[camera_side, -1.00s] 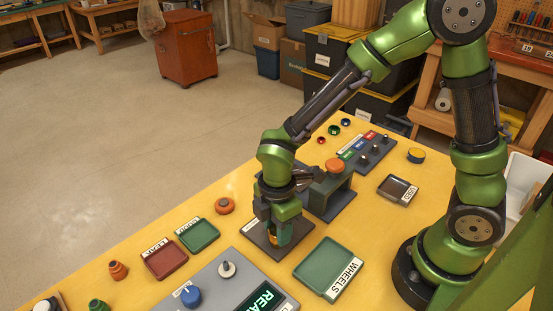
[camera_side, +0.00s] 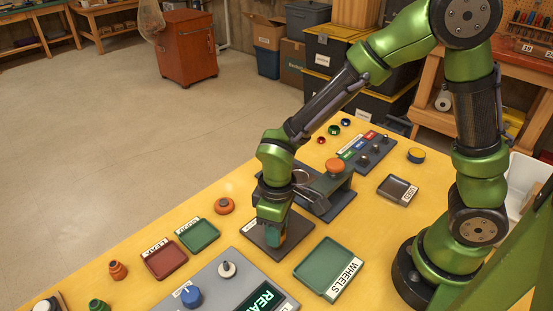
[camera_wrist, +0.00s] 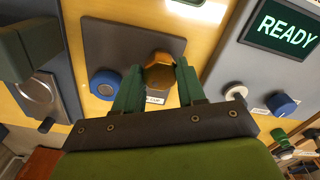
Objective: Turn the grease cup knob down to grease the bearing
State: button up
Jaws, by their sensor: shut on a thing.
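The grease cup knob (camera_wrist: 158,74) is a brass-coloured, faceted cap on a dark base plate (camera_wrist: 120,45). In the wrist view my gripper (camera_wrist: 157,82) has its two teal fingers on either side of the knob, shut on it. A blue round part (camera_wrist: 104,83) sits on the same plate to the left. A label ending in "CUP" is partly hidden behind the fingers. In the side view my gripper (camera_side: 276,238) points down over the dark plate (camera_side: 294,248), and its fingers mostly hide the knob. The bearing itself cannot be made out.
A grey console with a lit READY display (camera_side: 264,298) and a blue knob (camera_side: 191,296) stands close by. The green WHEELS tray (camera_side: 322,262) lies to the right. A grey press-like fixture with an orange button (camera_side: 335,166) stands behind my gripper.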

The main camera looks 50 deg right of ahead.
jog(key=m, duration=0.6)
jog(key=shift+m, duration=0.3)
jog(key=m, duration=0.5)
dwell(0.4)
jog(key=o, duration=1.1)
jog(key=shift+c, duration=0.2)
notch_tip(320, 180, up, 17)
